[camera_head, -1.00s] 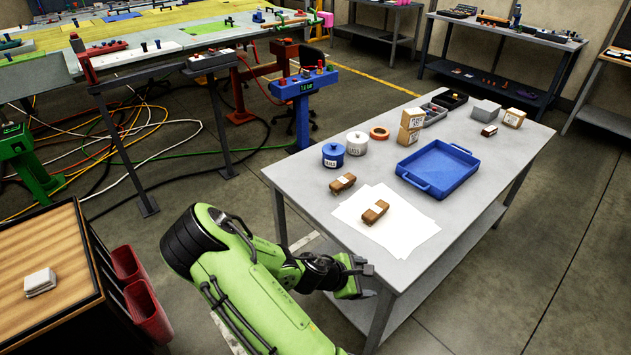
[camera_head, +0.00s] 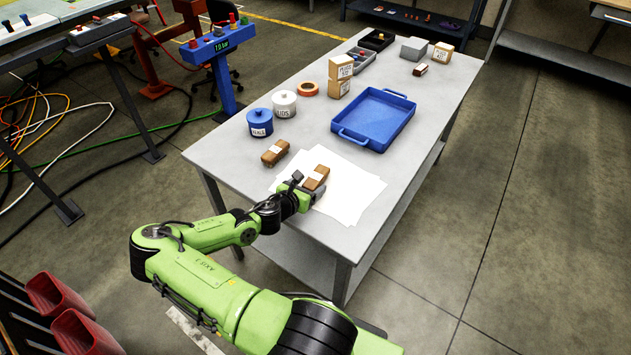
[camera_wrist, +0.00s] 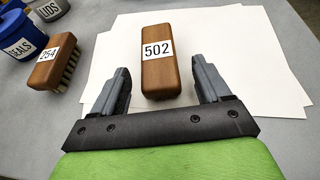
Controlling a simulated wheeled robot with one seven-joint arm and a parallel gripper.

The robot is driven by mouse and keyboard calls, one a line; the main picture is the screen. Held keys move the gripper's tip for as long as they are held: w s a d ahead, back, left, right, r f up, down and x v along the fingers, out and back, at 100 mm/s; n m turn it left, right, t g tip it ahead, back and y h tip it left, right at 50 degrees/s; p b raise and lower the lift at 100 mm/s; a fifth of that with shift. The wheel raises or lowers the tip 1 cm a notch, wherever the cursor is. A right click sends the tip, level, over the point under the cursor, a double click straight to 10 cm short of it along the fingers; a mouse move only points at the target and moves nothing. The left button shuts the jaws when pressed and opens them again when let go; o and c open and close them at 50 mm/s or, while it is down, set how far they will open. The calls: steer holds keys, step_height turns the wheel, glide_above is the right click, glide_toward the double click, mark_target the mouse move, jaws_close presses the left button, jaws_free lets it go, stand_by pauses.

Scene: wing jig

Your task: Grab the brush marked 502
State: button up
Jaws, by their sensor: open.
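The brush marked 502 (camera_wrist: 159,70) is a brown wooden block with a white label. It lies on white paper sheets (camera_wrist: 240,60) and also shows in the head view (camera_head: 317,176). My gripper (camera_wrist: 160,88) is open, with one finger to each side of the brush's near end in the wrist view. In the head view my gripper (camera_head: 302,192) is at the near-left end of this brush. A second brush marked 254 (camera_wrist: 53,62) lies to the left, bristles down, and shows in the head view (camera_head: 275,152).
The table's near right corner is clear.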

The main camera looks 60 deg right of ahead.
mark_target(316, 180)
steer(key=b+x, duration=0.1)
steer(key=x, duration=0.4)
steer(key=shift+w+f, duration=0.1)
